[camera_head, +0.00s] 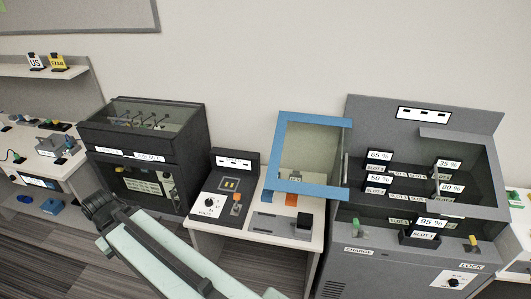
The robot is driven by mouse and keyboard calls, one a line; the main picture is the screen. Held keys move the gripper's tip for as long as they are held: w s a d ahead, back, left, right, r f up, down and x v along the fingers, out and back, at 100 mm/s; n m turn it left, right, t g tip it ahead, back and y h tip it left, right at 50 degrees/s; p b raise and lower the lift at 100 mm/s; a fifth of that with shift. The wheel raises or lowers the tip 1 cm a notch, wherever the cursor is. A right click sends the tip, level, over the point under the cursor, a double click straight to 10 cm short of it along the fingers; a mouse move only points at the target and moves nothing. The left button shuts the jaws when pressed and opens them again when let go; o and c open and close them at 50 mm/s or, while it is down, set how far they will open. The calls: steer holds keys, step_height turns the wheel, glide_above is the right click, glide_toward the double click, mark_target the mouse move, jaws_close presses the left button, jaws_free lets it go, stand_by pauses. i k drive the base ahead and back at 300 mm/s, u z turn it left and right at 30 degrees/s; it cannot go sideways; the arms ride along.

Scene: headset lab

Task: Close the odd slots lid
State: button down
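A charging cabinet (360,262) with labelled slots stands at the right. A blue-framed clear lid (345,157) stands open at the cabinet's left side, reaching out over the white table. I take it to be the odd slots lid; no label on it is readable. The left part of the slot bay is uncovered, with percent cards (379,155) and slot labels showing. A grey-framed clear lid (470,210) lies over the right part. My arm crosses the lower left, with a dark joint at its upper end. I cannot make out my gripper in this view.
Shelves with small parts are at far left. A lock dial (454,282) is on the cabinet front.

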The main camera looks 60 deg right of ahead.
mark_target(271, 181)
steer(key=z, duration=0.05)
steer(key=i, duration=0.85)
steer(key=u, duration=0.2)
steer(key=k, duration=0.85)
steer(key=z, duration=0.2)
steer(key=i, duration=0.9)
steer(key=u, duration=0.1)
